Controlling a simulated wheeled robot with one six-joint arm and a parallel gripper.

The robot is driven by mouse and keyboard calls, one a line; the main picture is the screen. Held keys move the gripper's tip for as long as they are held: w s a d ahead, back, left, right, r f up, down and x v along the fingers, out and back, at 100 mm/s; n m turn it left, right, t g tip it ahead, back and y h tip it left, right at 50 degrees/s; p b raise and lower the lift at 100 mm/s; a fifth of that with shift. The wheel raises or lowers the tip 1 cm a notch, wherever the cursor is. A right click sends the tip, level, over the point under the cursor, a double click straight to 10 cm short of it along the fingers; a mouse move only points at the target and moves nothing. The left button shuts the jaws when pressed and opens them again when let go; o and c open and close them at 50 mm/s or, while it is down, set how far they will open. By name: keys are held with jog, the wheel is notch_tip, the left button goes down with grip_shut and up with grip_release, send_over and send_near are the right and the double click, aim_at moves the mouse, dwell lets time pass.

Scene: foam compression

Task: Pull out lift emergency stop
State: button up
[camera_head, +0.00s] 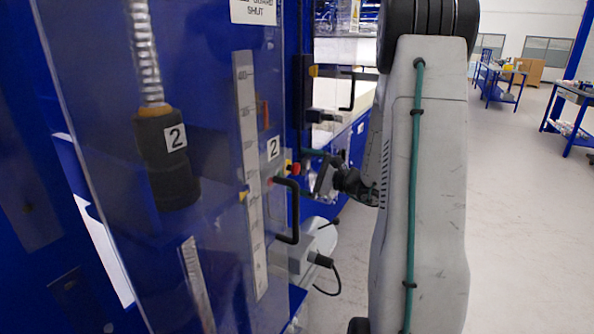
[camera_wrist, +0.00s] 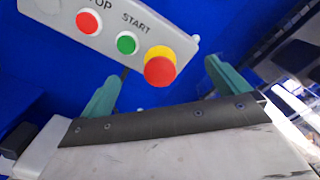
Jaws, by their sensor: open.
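The emergency stop (camera_wrist: 159,70) is a red mushroom button on a yellow collar, at the end of a pale control panel (camera_wrist: 60,12) in the wrist view. It also shows small in the head view (camera_head: 294,168), by a "2" label. My gripper (camera_wrist: 163,74) is open. Its two green fingers stand left and right of the button in the wrist view, with gaps on both sides; I cannot tell if the tips reach its depth. In the head view my gripper (camera_head: 318,172) is just right of the button, partly hidden by my arm.
A green START button (camera_wrist: 127,42) and a red STOP button (camera_wrist: 88,22) sit beside it on the panel. A clear guard (camera_head: 215,130) with a black handle (camera_head: 293,210) and scale is at left. A grey box (camera_head: 295,255) with a cable is below. Open floor lies right.

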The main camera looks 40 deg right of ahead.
jog(key=v, duration=0.6)
jog(key=shift+s, duration=0.15)
jog(key=shift+d, duration=0.1)
dwell(0.6)
